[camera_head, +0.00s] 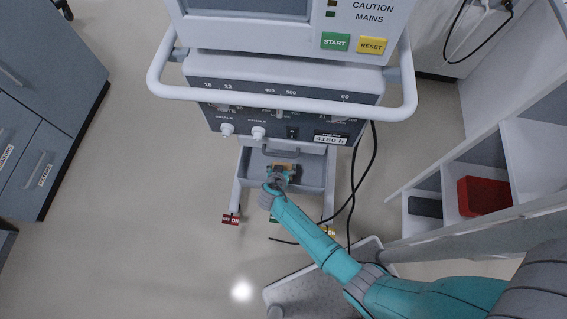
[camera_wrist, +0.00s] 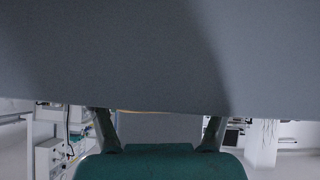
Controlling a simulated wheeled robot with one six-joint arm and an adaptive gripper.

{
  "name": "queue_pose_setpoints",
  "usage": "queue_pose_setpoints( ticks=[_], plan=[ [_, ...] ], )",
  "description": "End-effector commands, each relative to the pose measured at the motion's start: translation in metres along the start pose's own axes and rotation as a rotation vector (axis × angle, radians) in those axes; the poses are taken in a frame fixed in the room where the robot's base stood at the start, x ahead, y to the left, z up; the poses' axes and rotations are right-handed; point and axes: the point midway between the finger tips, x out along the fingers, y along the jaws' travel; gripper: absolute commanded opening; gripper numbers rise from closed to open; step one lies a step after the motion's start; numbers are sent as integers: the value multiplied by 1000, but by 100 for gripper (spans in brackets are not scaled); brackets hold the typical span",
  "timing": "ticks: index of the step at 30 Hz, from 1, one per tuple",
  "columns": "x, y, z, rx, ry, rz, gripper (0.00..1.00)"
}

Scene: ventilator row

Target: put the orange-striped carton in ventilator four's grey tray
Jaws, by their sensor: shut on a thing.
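The grey tray (camera_head: 314,177) hangs low on the ventilator's (camera_head: 290,75) stand, under its control panel. My gripper (camera_head: 279,179) reaches into the tray area from the front and is shut on a small carton with orange on it (camera_head: 284,167). The carton appears over or inside the tray; I cannot tell whether it touches the tray floor. In the wrist view my two fingers (camera_wrist: 159,135) stand either side of a shaded grey face with a thin tan edge, probably the carton. A large grey surface fills the upper wrist view. The ventilator's number is not readable.
A white handle rail (camera_head: 285,108) crosses above the tray. A black cable (camera_head: 364,175) hangs to its right. Shelving with a red bin (camera_head: 484,196) stands at right, and a drawer cabinet (camera_head: 45,100) at left. The floor at left is clear.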

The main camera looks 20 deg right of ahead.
Motion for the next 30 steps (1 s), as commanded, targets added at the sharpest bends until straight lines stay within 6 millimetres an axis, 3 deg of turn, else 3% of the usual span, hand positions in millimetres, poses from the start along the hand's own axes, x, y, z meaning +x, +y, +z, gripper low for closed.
queue_pose_setpoints(
  ticks=[14, 18, 27, 28, 30],
  plan=[
    [12, 2, -18, 5, -259, -36, 11],
    [20, 0, -8, -1, -271, -38, 11],
    [22, 0, -5, 0, -269, -39, 11],
    [23, 0, -5, 0, -269, -38, 85],
    [22, 0, -5, 0, -269, -38, 100]
  ],
)
